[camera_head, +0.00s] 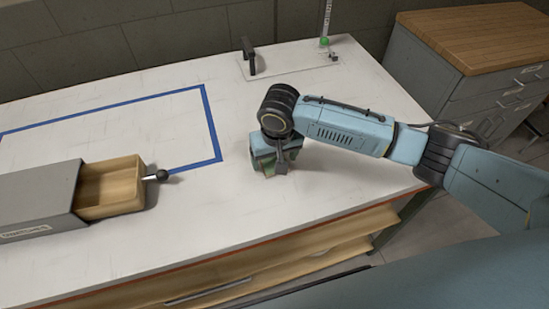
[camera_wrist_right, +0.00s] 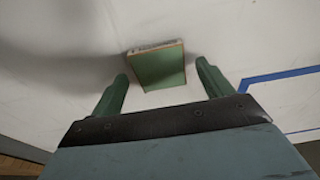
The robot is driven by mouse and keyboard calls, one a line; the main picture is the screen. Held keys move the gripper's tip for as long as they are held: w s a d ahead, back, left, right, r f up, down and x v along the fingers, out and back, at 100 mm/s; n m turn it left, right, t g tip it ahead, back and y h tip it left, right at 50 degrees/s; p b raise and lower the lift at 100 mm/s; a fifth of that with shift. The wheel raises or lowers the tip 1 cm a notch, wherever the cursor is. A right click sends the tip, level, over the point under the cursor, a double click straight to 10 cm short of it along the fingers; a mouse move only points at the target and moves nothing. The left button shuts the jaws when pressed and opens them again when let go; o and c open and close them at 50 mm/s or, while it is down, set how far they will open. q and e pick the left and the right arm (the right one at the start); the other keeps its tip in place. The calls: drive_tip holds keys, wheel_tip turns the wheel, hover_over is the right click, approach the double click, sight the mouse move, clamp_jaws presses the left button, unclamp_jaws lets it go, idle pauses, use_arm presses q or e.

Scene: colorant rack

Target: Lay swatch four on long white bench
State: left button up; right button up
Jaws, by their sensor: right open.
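A small green swatch (camera_wrist_right: 158,70) with a tan edge is on the white bench (camera_head: 130,95) in the right wrist view. Dark marks along its far edge are too small to read, so I cannot tell its number. My right gripper (camera_wrist_right: 163,72) is open, with one green finger on each side of the swatch and a visible gap to both. In the head view my right gripper (camera_head: 269,165) points down close to the bench top, right of the blue tape outline, and mostly hides the swatch. My left gripper is not in view.
A grey box with an open wooden drawer (camera_head: 110,187) and black knob stands at left. Blue tape (camera_head: 211,125) outlines an area behind it. A plate with a black handle (camera_head: 249,56) lies at the back. A wood-topped grey cabinet (camera_head: 475,40) stands at right.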

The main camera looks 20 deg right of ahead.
wheel_tip(320, 180, up, 11)
drive_tip(key=s+p, duration=0.1)
drive_tip(key=shift+s+r+p, duration=0.15)
drive_tip(key=shift+s+p, duration=0.15)
drive_tip(key=shift+s, duration=0.05)
